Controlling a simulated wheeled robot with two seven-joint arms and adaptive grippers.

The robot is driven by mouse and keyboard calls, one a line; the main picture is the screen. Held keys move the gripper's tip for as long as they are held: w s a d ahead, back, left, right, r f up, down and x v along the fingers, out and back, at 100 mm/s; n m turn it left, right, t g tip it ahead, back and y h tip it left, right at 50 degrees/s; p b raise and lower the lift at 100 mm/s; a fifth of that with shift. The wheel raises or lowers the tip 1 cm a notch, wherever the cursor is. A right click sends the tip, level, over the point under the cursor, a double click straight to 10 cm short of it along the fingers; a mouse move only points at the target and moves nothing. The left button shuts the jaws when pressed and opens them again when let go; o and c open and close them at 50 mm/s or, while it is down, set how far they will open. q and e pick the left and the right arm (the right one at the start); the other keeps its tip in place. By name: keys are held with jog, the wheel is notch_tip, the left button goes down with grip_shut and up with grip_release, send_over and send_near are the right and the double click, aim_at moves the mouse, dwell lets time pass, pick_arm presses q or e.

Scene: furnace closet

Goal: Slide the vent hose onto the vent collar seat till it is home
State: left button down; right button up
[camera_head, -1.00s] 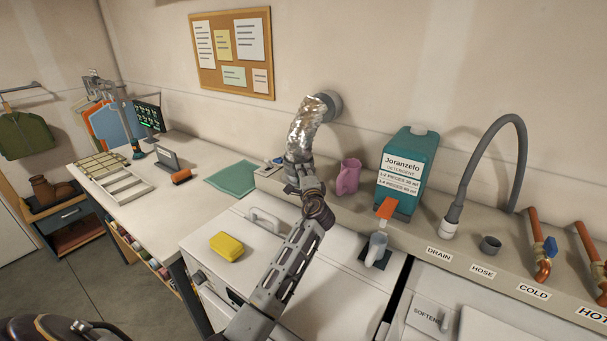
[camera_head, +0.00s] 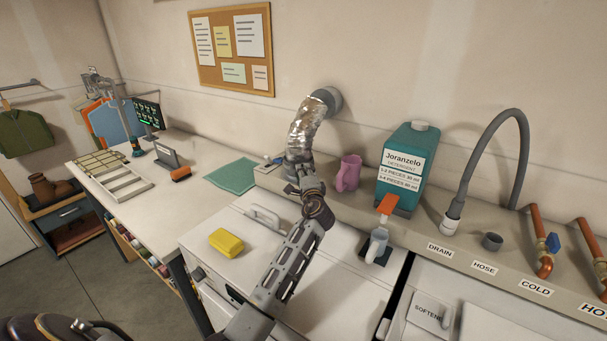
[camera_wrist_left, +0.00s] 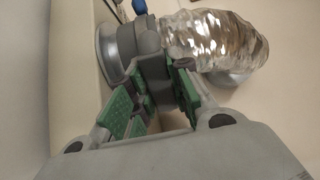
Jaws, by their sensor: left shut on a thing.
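The vent hose (camera_head: 307,128) is a crinkled silver foil tube that bends down from a round grey wall fitting. My left gripper (camera_head: 300,182) is shut on the grey cuff at its lower end, above the back ledge. In the left wrist view, the green pads of the gripper (camera_wrist_left: 155,92) close around the cuff, and the foil hose (camera_wrist_left: 215,42) runs off to the right. A round grey flange, apparently the vent collar seat (camera_wrist_left: 106,55), lies right beside the cuff. I cannot tell how far the cuff is over it. The gripper hides this joint in the head view. My right gripper is out of view.
A pink jug (camera_head: 348,173) and a teal detergent bottle (camera_head: 402,165) stand on the ledge right of the hose. A yellow sponge (camera_head: 227,242) lies on the white machine top (camera_head: 325,285). A green cloth (camera_head: 232,175) lies to the left. A grey drain hose (camera_head: 487,150) arches at right.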

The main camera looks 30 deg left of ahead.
pick_arm(q)
jog(key=shift+f+b, duration=0.6)
jog(key=shift+f, duration=0.15)
jog(key=c, duration=1.2)
grip_release()
jog(key=shift+c, duration=0.2)
jog(key=p+v, duration=0.1)
jog(key=v, duration=0.7)
jog(key=shift+s, duration=0.15)
dwell(0.9)
